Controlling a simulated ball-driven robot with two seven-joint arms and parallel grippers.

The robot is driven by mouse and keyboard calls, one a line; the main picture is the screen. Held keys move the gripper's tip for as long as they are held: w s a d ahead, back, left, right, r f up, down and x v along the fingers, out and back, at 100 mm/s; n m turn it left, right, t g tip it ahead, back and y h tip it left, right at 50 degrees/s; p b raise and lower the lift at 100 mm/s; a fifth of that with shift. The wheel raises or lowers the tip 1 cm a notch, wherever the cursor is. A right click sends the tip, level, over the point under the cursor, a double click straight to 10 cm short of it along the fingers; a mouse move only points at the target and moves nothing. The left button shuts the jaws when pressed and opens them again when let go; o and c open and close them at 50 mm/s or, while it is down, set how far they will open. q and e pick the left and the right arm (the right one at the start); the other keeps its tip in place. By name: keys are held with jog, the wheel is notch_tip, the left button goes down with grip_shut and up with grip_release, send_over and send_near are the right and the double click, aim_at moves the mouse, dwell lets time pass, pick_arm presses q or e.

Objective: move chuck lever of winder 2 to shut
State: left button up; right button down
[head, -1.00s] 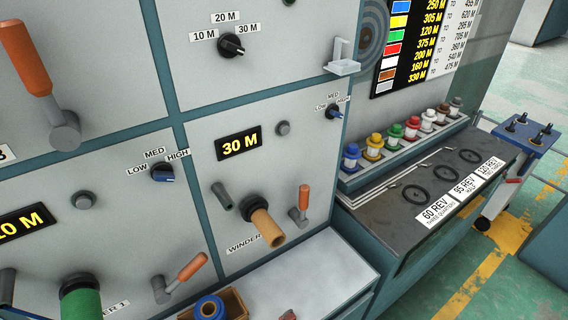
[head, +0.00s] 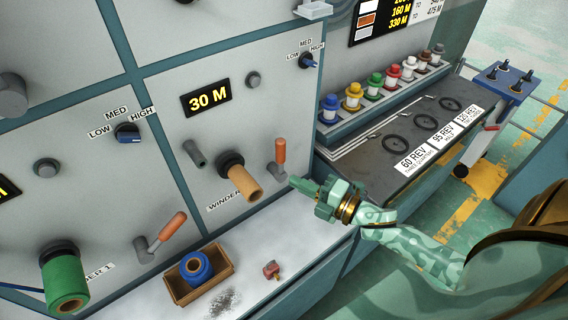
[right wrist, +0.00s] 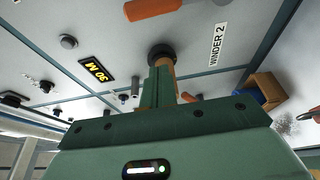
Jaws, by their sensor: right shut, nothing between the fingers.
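The chuck lever of winder 2 (head: 280,151) has an orange handle that points up from a grey pivot, right of the black chuck with its tan core (head: 243,182). The lever's orange handle (right wrist: 152,8) also shows at the top edge of the right wrist view. My right gripper (head: 294,182) is shut and empty, just right of and below the lever's pivot, with no clear contact. In the right wrist view its closed fingers (right wrist: 158,88) point toward the panel and cover part of the tan core. My left gripper is not in view.
Winder 1's orange lever (head: 168,232) and green roll (head: 64,278) are at lower left. A wooden box (head: 180,289) with a blue roll and a small red object (head: 271,270) sit on the ledge below. A counter with several coloured-capped spools (head: 353,96) stands at right.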

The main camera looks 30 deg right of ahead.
aim_at(281, 161)
jog(key=x, duration=1)
jog(key=d, duration=0.4)
jog(key=shift+w+d, duration=0.1)
jog(key=shift+d, duration=0.1)
jog(key=shift+d, duration=0.15)
